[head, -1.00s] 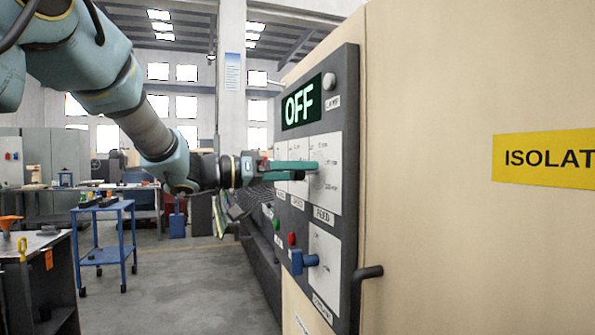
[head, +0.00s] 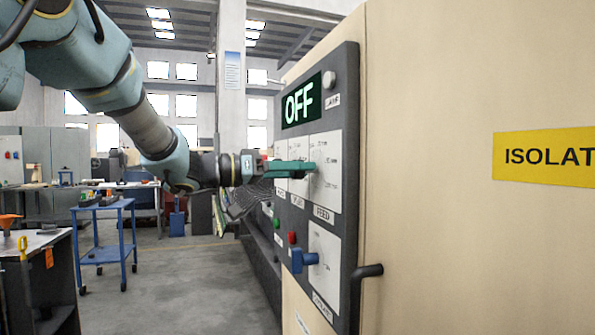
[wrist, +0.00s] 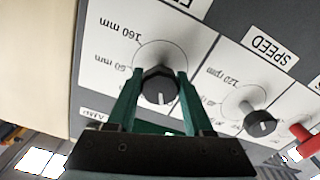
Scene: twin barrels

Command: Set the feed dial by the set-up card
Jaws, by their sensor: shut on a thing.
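The feed dial (wrist: 159,85) is a dark round knob with a white pointer line, on a white plate. In the wrist view, which is turned upside down, the line points toward the bottom of the picture. The plate carries marks such as "160 mm"; others are partly hidden. My gripper (wrist: 155,88) has green fingers on both sides of the knob, shut on it. In the head view my gripper (head: 308,167) reaches the panel above the FEED label (head: 323,214) and hides the knob. I cannot make out a readable set-up card.
The grey panel (head: 348,190) has an OFF display (head: 301,101), a blue lever switch (head: 304,260) and a red button (head: 292,238). The speed dial (wrist: 259,122) is beside the feed dial. A dark handle (head: 369,272) sticks out lower right. A blue trolley (head: 107,240) stands left.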

